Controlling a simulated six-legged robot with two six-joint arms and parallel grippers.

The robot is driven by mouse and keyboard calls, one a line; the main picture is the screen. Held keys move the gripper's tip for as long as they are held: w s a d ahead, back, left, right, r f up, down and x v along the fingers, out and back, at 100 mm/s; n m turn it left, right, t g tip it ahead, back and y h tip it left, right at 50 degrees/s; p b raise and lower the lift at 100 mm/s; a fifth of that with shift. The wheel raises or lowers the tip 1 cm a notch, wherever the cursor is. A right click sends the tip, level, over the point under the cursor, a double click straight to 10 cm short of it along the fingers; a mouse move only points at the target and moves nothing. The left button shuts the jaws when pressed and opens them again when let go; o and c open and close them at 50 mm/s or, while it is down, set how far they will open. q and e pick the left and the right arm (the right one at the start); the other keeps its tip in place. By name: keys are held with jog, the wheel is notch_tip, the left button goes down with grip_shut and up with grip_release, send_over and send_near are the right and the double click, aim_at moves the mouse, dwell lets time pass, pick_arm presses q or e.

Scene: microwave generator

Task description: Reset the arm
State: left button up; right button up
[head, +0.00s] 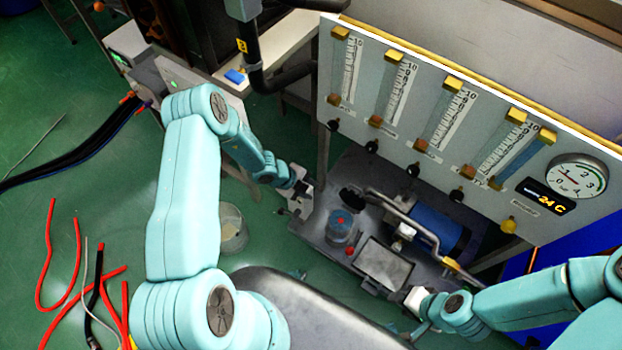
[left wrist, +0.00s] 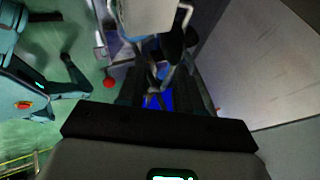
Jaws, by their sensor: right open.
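My left arm comes in from the left, bent over the green floor. Its gripper (head: 299,196) hangs beside the left end of the grey equipment bench (head: 318,232), in front of the flowmeter panel. In the left wrist view two dark fingers stand apart in front of the dark mount (left wrist: 155,128), with a blue thing seen between them. Nothing shows held there. My right arm comes in from the lower right. Its gripper (head: 416,304) is open, low near the front right of the bench, close to a grey box (head: 384,264). Its fingertips are small and hard to make out.
A panel (head: 430,110) with several flowmeters and a round gauge (head: 577,178) stands behind the bench. A round can (head: 232,230) and red hoses (head: 48,255) lie on the floor.

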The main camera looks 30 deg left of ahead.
pick_arm(q)
jog(key=shift+d+r, duration=0.1)
jog(key=shift+d, duration=0.1)
jog(key=s+d+r+n+g+p, duration=0.2)
jog(key=s+d+r+n, duration=0.4)
jog(key=s+n, duration=0.3)
jog(key=s+d+r+n+g+y+p, duration=0.1)
jog(key=s+d+r+n+p, duration=0.4)
jog(key=n, duration=0.8)
jog(key=s+d+r+g, duration=0.1)
jog(key=s+d+r, duration=0.1)
jog(key=s+r, duration=0.2)
jog(key=shift+s+r, duration=0.15)
jog(key=shift+s, duration=0.3)
